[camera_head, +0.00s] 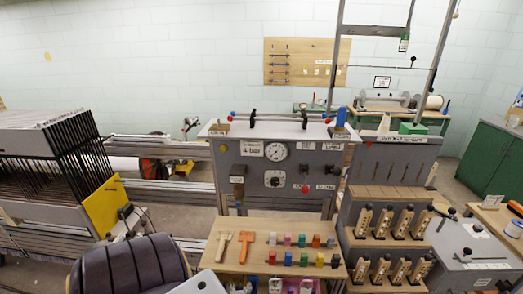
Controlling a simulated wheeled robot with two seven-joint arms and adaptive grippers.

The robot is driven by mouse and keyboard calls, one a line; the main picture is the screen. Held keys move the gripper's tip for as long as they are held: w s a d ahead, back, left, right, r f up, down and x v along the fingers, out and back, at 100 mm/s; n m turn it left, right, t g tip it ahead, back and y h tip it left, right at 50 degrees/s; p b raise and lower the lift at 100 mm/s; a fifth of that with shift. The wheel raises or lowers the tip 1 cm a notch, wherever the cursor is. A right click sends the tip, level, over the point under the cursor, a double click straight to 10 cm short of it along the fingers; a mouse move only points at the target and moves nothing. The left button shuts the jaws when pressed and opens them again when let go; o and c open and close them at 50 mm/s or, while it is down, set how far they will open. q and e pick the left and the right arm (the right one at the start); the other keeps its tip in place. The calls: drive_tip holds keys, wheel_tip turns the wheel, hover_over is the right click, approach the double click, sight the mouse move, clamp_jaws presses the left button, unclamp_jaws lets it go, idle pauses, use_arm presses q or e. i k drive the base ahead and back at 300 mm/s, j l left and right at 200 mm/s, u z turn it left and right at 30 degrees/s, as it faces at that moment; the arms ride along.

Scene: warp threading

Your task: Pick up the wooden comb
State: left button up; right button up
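A pale wooden comb-like tool (224,245), wider at its far end and with a narrow handle, lies flat at the left of a small wooden table (213,262). An orange tool (246,247) of similar shape lies just to its right, apart from it. Both are small in the head view, so their teeth cannot be made out. Neither of my grippers shows in this view. Nothing covers the wooden comb.
Several small coloured blocks (303,258) stand in rows on the table's right. A grey console (274,179) with a gauge rises behind it. A rack of wooden-faced units (384,222) stands right, a dark rounded roll (130,267) left.

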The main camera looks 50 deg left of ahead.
sight(222, 238)
drive_tip(key=u, duration=2.1)
